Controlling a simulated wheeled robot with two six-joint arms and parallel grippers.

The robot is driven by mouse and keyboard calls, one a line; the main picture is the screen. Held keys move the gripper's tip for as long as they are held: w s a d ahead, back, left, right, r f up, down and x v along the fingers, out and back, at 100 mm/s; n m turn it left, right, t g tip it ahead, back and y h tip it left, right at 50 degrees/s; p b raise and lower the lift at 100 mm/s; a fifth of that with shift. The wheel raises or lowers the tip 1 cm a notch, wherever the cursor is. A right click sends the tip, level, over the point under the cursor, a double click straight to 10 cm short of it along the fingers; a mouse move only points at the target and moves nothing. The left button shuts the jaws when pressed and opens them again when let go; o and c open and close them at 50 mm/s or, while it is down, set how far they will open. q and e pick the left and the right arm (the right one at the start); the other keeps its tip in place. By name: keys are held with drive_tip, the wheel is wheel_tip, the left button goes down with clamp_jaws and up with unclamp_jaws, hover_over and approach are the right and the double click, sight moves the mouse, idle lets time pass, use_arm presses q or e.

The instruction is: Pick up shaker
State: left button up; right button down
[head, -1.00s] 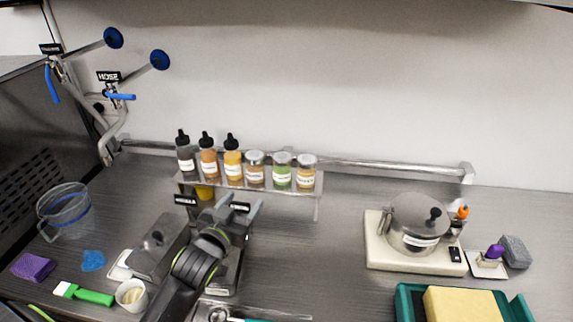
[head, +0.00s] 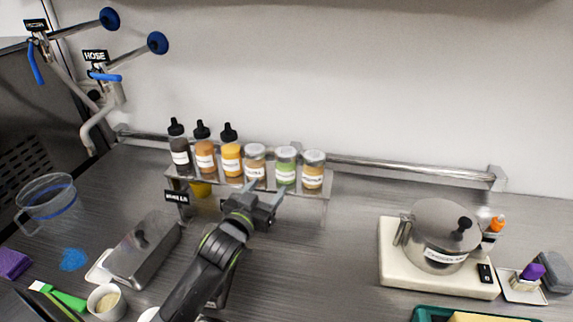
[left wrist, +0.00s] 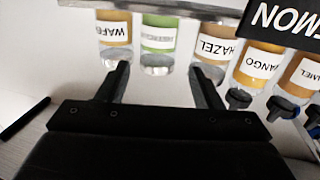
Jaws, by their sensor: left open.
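Three shaker jars with silvery lids stand in a row on the raised metal shelf: the brown HAZEL jar (head: 255,164), the green jar (head: 286,168) and the orange-tan WAFER jar (head: 313,172). My left gripper (head: 264,190) is open and empty just in front of the shelf, by the HAZEL and green jars. In the left wrist view the green jar (left wrist: 158,36) lies beyond and between the spread fingers (left wrist: 158,80). The WAFER jar (left wrist: 114,38) is beyond the left finger and the HAZEL jar (left wrist: 212,50) beyond the right one. My right gripper is out of view.
Several dark-capped squeeze bottles (head: 203,157) stand left of the jars on the same shelf (head: 300,188). A rail runs behind. A lidded pot (head: 440,232) on a cream base is at right. A metal box (head: 147,248), cup and blue-banded jug (head: 50,200) are at left.

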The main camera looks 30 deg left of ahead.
sight(282, 171)
use_arm(q)
drive_tip(key=w, duration=0.4)
drive_tip(key=shift+p, duration=0.4)
drive_tip(key=shift+w+r+p, duration=0.1)
drive_tip(key=shift+w+p, duration=0.2)
drive_tip(key=shift+w, duration=0.1)
drive_tip(key=w+p, duration=0.1)
drive_tip(key=w, duration=0.2)
drive_tip(key=shift+w+p, duration=0.3)
drive_tip(key=shift+w, duration=0.35)
drive_tip(key=c, duration=0.6)
drive_tip(key=shift+c, duration=0.2)
wheel_tip(282, 171, up, 18)
drive_tip(key=b, duration=0.3)
